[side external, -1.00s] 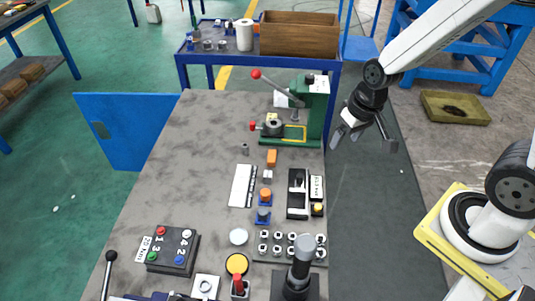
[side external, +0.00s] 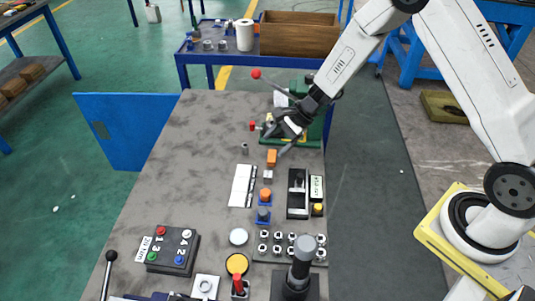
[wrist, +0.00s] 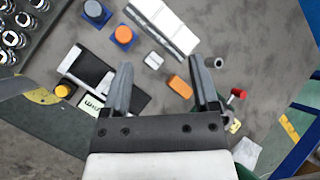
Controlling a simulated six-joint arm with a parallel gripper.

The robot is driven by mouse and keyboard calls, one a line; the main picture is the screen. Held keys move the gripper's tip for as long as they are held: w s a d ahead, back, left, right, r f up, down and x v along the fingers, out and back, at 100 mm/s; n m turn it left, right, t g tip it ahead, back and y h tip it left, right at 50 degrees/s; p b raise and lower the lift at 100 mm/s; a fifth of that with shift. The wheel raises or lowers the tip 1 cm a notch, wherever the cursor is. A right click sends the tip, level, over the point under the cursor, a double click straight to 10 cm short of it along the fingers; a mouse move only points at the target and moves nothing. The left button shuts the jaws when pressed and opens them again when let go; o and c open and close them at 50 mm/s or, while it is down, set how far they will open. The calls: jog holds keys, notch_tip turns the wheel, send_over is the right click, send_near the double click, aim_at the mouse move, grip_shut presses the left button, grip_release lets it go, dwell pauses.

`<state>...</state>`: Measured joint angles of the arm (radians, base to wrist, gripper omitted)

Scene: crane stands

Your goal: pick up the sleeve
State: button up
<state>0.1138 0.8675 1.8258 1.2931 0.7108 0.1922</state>
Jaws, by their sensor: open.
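The sleeve looks to be the small grey cylinder (side external: 244,148) standing upright on the grey table, left of the green press. In the wrist view the sleeve (wrist: 219,62) shows as a small grey ring with a dark opening, just right of the right fingertip. My gripper (side external: 275,142) is open and empty, above the table in front of the press and to the right of the sleeve. In the wrist view my gripper (wrist: 161,65) has an orange block (wrist: 180,86) and a small white block (wrist: 153,60) below and between its fingers.
The green press (side external: 312,112) with a red-knobbed lever stands behind my gripper. A white strip (side external: 243,186), orange and blue buttons (side external: 265,196), and a black holder (side external: 297,195) lie nearer the front. The table left of the sleeve is clear.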

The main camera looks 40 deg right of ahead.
jog(key=w+f+m+t+y, duration=0.1)
jog(key=w+f+m+t, duration=0.2)
jog(key=w+f+m, duration=0.3)
jog(key=m+t, duration=0.4)
jog(key=m, duration=0.1)
send_near(245, 145)
jog(key=a, duration=0.2)
jog(key=shift+w+a+f, duration=0.15)
jog(key=shift+w+a, duration=0.15)
jog(key=shift+w+d+f+m+t+h, duration=0.3)
jog(key=shift+d+f+m+t, duration=0.15)
jog(key=shift+m, duration=0.25)
jog(key=shift+a+r, duration=0.1)
jog(key=shift+x, duration=1.3)
jog(key=shift+x, duration=2.55)
jog(key=shift+c, duration=0.2)
